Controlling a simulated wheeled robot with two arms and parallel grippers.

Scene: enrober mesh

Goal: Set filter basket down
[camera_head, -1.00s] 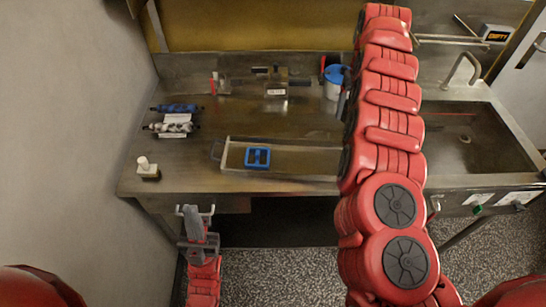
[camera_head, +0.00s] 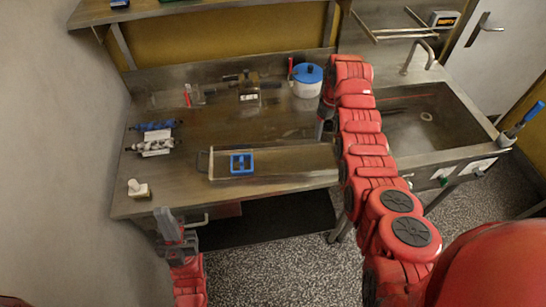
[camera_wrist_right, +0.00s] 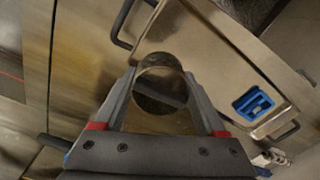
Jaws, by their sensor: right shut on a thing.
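The filter basket, a round metallic cup or ring (camera_wrist_right: 163,72), sits between the fingers of my right gripper (camera_wrist_right: 160,82) in the right wrist view. That gripper is shut on it. The basket appears above the metal worktop near the long shallow tray; the gap below it is hard to judge. In the head view my right arm hides the basket and most of that gripper. My left gripper (camera_head: 184,222) hangs in front of the table's front left edge, with its fingers apart and empty.
The shallow tray (camera_head: 290,162) on the worktop (camera_head: 215,115) holds a blue part (camera_head: 242,164). A blue-lidded white pot (camera_head: 307,82), a metal device (camera_head: 249,86), blue and white rollers (camera_head: 154,138) and a white-knobbed block (camera_head: 138,189) stand around. A sink (camera_head: 425,125) lies right.

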